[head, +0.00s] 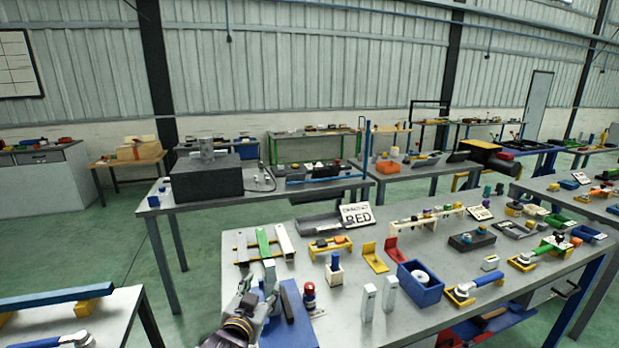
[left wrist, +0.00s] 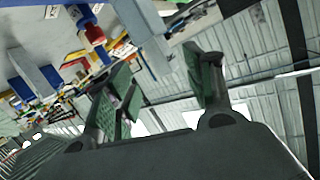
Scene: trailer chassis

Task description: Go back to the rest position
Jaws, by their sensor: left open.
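My left gripper (head: 257,297) comes in at the bottom of the head view, at the near left corner of the grey workbench (head: 345,297). In the left wrist view its two green-padded fingers (left wrist: 163,80) stand apart with nothing between them, so it is open and empty. In the head view it overlaps a blue block (head: 291,312) at the bench's near edge. I cannot tell the gap between them. My right gripper does not show in either view.
A red-topped bottle (head: 309,296), two grey upright blocks (head: 369,302) and a blue bin (head: 420,284) stand right of the gripper. A green bar (head: 263,244) lies behind it. Another table (head: 75,320) is at lower left, with open green floor between.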

